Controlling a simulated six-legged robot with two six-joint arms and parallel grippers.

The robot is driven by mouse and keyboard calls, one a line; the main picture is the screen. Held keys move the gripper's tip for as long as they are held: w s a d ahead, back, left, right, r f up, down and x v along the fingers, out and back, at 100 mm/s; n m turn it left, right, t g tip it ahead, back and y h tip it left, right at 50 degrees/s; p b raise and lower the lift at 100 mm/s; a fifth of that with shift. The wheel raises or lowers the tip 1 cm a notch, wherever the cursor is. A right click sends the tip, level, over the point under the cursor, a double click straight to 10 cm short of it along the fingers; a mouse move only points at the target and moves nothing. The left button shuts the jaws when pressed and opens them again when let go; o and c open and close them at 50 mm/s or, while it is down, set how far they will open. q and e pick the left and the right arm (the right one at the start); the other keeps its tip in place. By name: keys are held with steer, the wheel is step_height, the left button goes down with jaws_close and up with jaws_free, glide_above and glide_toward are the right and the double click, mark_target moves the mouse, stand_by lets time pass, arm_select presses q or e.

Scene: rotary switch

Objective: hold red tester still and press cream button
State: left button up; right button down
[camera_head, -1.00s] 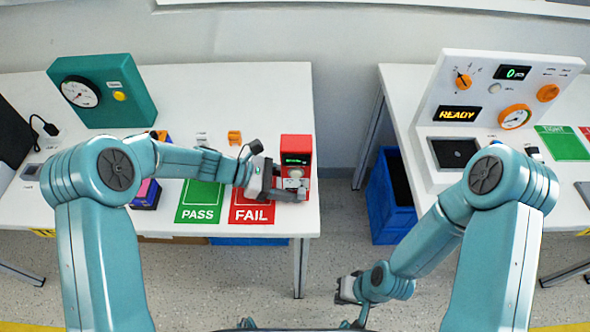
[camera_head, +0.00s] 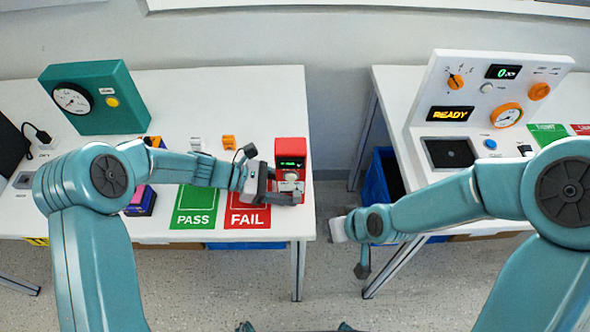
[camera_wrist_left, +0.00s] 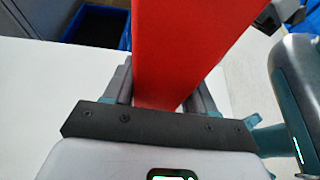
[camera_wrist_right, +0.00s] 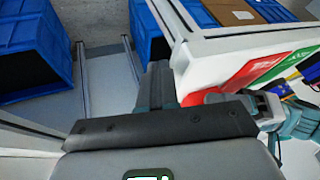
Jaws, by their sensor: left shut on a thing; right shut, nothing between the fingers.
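The red tester (camera_head: 291,150) stands upright at the right end of the left table, with a lit green display and a pale knob on its front. My left gripper (camera_head: 286,193) is shut on its lower part; in the left wrist view the red body (camera_wrist_left: 185,50) sits between the two fingers. A cream button cannot be made out clearly on the tester, where the gripper covers part of the front. My right gripper (camera_head: 338,228) is shut and empty, off the table's front right corner, apart from the tester. The right wrist view shows its closed fingers (camera_wrist_right: 157,85).
Green PASS (camera_head: 195,205) and red FAIL (camera_head: 247,208) mats lie left of the tester. A teal gauge box (camera_head: 100,97) stands at the back left. A white panel (camera_head: 480,90) reading READY stands on the right table. A blue crate (camera_head: 377,180) is between the tables.

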mark_target(291, 177)
steer(key=s+a+r+n, duration=0.2)
steer(key=r+n, duration=0.4)
steer(key=r, duration=0.5)
steer(key=s+a+r+n+t, duration=0.1)
steer(key=s+a+r+n, duration=0.1)
steer(key=r+n, duration=0.5)
step_height(291, 177, up, 4)
steer(key=shift+s+a+f+n, duration=0.1)
steer(key=shift+s+a+n, duration=0.2)
steer(key=shift+s, duration=0.5)
steer(key=w+a+f, duration=0.3)
steer(key=w+f, duration=0.5)
steer(key=shift+w+a, duration=0.3)
steer(key=shift+w, duration=0.1)
